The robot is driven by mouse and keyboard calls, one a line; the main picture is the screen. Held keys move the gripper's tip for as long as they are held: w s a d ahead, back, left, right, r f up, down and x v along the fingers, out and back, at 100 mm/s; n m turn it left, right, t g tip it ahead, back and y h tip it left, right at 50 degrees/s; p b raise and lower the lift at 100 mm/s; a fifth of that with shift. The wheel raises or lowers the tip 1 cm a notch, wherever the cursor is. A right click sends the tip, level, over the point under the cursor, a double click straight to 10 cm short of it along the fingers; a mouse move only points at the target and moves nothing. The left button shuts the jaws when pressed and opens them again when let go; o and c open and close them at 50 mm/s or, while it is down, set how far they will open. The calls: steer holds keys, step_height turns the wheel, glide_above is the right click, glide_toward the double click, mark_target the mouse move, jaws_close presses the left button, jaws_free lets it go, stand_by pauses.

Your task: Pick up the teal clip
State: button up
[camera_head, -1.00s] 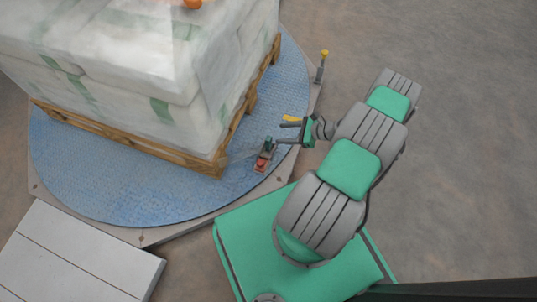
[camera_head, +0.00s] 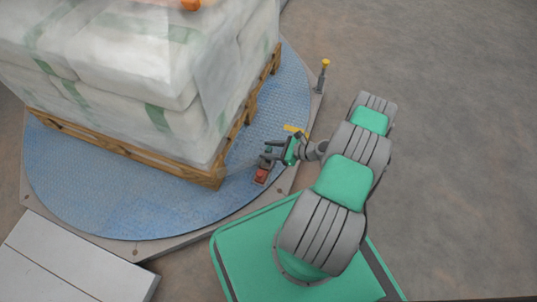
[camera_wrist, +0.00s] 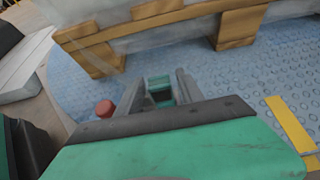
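The teal clip (camera_wrist: 159,84) shows in the wrist view between the two fingers of my gripper (camera_wrist: 160,78), with a gap visible on the right. Its lower part is hidden by my gripper's body. In the head view, my gripper (camera_head: 268,151) is open, its fingers pointing left over the right part of the blue turntable. The clip there is small and largely hidden among the fingers. A small device with a red knob (camera_head: 261,174) sits just below the fingers; the red knob also shows in the wrist view (camera_wrist: 105,109), left of the left finger.
A wooden pallet (camera_head: 205,176) with wrapped white sacks (camera_head: 170,90) stands on the blue turntable (camera_head: 110,210), close beyond my fingers. A yellow-topped post (camera_head: 322,76) stands at the turntable's edge. A yellow mark (camera_wrist: 290,124) lies to the right. Grey panels (camera_head: 75,260) lie lower left.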

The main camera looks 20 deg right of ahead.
jaws_close()
stand_by(0.4)
